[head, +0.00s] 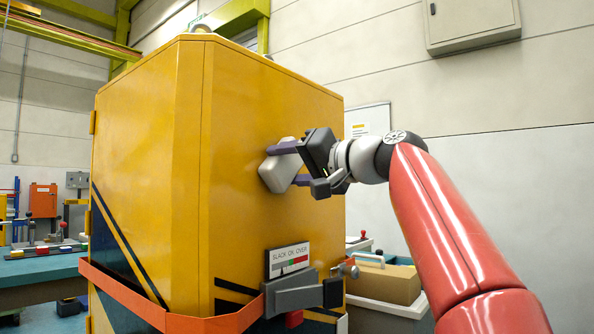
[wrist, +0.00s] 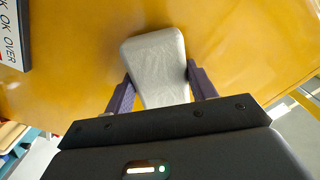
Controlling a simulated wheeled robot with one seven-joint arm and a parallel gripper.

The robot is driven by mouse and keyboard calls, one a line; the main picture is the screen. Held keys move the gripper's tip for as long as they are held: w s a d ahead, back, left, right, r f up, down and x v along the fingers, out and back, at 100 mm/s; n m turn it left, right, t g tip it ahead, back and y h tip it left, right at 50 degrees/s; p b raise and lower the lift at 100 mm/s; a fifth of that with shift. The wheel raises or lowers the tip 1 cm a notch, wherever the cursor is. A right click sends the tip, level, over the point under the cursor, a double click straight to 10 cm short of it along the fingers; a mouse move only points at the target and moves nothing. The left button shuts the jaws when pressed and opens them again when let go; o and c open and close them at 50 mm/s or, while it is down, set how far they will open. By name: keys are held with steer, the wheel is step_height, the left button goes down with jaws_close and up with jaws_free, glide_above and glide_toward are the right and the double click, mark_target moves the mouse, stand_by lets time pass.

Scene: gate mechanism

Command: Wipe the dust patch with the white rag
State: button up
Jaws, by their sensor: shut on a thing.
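The white rag (head: 278,172) is a pale, rounded block-like pad at the yellow cabinet's (head: 250,120) side panel. My gripper (head: 292,164) is shut on the rag, with one purple finger on each side of it. In the wrist view the rag (wrist: 156,65) sits between the purple fingers, with the yellow panel directly behind it. The rag looks close to or against the panel; I cannot tell if it touches. I cannot make out a dust patch on the panel in either view; the rag and my gripper cover part of the surface.
A "SLACK OK OVER" gauge (head: 289,259) and a grey latch (head: 290,296) stick out below my gripper. An orange band (head: 180,318) wraps the cabinet low down. A bin with a cardboard box (head: 385,282) stands at the right. The upper panel is clear.

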mark_target(273, 164)
steer(key=shift+s+a+b, duration=0.3)
steer(key=shift+s+a, duration=0.4)
steer(key=shift+s, duration=0.2)
steer(key=shift+s+a+b, duration=0.25)
steer(key=shift+s+a, duration=0.45)
steer(key=shift+s, duration=0.15)
steer(key=shift+d, duration=0.1)
steer(key=shift+b+v, duration=0.85)
steer(key=shift+v, duration=2.1)
steer(key=shift+b+v, duration=0.35)
steer(key=shift+v, duration=1.2)
